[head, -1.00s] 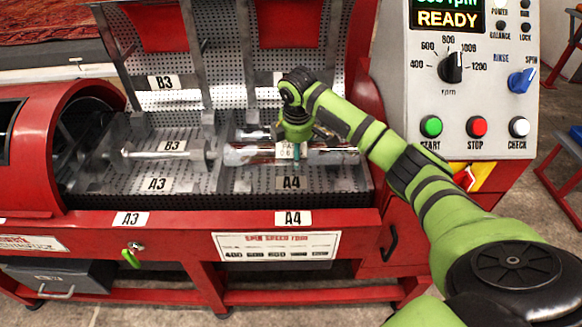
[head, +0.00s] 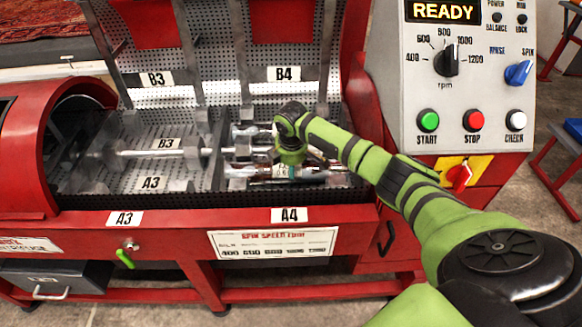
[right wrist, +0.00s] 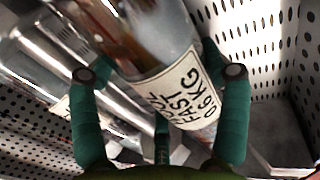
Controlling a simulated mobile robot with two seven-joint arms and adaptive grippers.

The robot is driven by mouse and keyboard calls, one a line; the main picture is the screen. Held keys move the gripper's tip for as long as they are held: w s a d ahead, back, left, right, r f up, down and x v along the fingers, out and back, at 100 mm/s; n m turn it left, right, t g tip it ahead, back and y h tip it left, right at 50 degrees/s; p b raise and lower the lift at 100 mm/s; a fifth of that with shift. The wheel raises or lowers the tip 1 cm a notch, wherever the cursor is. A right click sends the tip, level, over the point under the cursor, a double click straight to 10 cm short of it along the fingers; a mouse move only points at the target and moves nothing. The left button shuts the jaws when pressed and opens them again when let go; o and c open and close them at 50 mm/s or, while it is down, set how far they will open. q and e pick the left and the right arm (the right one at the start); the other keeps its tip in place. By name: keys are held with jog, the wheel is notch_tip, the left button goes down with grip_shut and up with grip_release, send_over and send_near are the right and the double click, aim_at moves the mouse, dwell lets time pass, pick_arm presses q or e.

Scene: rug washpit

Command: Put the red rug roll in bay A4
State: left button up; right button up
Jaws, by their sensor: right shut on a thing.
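The red rug roll (head: 312,175) lies crosswise at bay A4, in clear shiny wrap with reddish-brown showing through. My right gripper (head: 287,165) is over its middle and shut on it. In the right wrist view the roll (right wrist: 158,45) runs between the green fingers (right wrist: 160,110), with a white label on it reading "FAST" and a weight in kg. Bay A4 is marked by the front label (head: 290,215); its inner label is hidden behind the roll and gripper. I cannot tell whether the roll rests on the bay floor. My left gripper is not in view.
Another shiny wrapped cylinder (right wrist: 80,65) lies beside the roll. Bay A3 (head: 151,183) is to the left, past a metal divider. Perforated lid panels with label B4 (head: 284,74) stand behind. The control panel (head: 470,75) reads READY.

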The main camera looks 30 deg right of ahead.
jog(key=o, duration=1.7)
jog(key=shift+r, duration=0.1)
jog(key=p+v, duration=0.1)
jog(key=v, duration=1.1)
